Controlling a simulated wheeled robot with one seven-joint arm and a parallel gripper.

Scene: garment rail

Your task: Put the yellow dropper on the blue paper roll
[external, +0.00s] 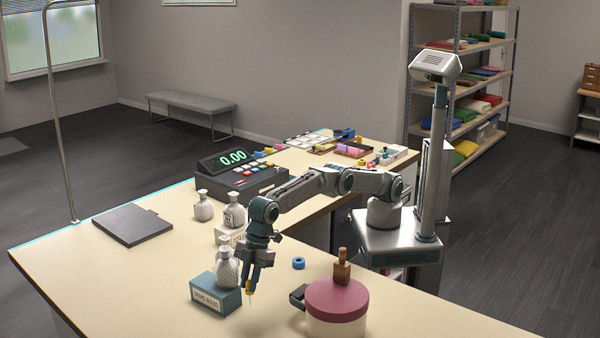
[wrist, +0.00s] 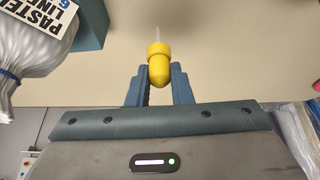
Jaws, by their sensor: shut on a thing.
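The yellow dropper (external: 249,287) is held in my gripper (external: 251,279), above the counter, with its thin pale tip pointing down. In the wrist view the yellow dropper (wrist: 159,66) sits between the two blue fingers of my gripper (wrist: 159,78), which are shut on it. The roll does not show in the wrist view.
A teal box (external: 229,301) with a pale wrapped bottle (external: 227,268) stands close left of my gripper. A red-lidded pot (external: 337,301) stands to the right. The cash register (external: 240,175) and more bottles (external: 203,206) are behind. The counter around the roll is clear.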

